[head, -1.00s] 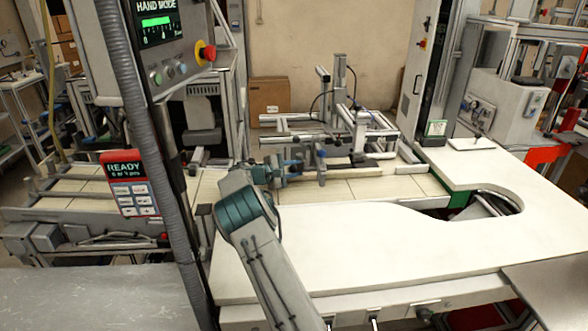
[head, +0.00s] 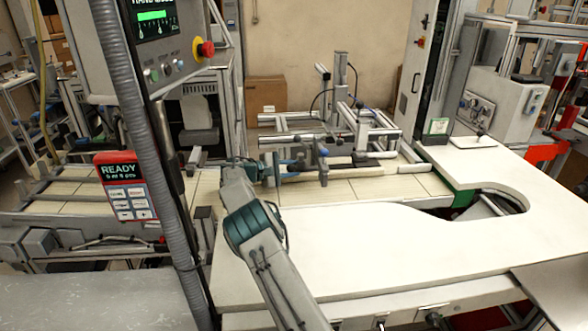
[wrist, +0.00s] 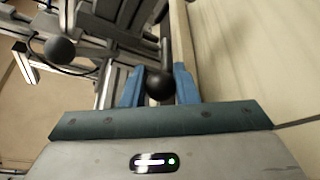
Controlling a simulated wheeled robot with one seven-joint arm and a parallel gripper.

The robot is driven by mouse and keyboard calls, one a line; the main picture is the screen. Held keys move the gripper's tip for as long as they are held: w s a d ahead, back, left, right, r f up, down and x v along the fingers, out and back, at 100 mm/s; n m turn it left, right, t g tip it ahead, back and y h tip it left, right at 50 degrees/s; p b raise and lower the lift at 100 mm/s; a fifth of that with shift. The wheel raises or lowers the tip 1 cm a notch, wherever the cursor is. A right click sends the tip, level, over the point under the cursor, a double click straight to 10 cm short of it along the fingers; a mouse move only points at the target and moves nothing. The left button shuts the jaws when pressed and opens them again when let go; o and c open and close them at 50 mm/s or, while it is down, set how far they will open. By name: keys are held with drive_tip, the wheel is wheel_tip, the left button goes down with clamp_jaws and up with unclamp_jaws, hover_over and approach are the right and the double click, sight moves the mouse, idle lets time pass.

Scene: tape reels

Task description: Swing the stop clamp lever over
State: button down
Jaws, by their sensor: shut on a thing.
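The stop clamp lever shows in the wrist view as a dark shaft with a black ball knob (wrist: 160,88) at its near end. My gripper (wrist: 158,84) has its two blue fingers on either side of the knob and is shut on it. In the head view my gripper (head: 292,163) is at the near side of the aluminium frame over the conveyor. The knob is too small and too covered by my gripper to make out there.
An aluminium frame (head: 340,128) with posts and a cable stands behind my gripper. The pale worktop (head: 380,245) in front is clear. A control panel (head: 160,45) and red READY box (head: 126,186) hang at left on a grey post.

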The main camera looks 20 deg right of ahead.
drive_tip(key=c, duration=1.2)
unclamp_jaws()
drive_tip(key=shift+w+a+f, duration=0.1)
drive_tip(key=shift+f, duration=0.15)
drive_tip(key=shift+w, duration=0.1)
drive_tip(key=shift+r, duration=0.1)
drive_tip(key=b+v, duration=0.1)
drive_tip(key=v, duration=0.6)
drive_tip(key=shift+a+r, duration=0.1)
drive_tip(key=shift+a, duration=0.1)
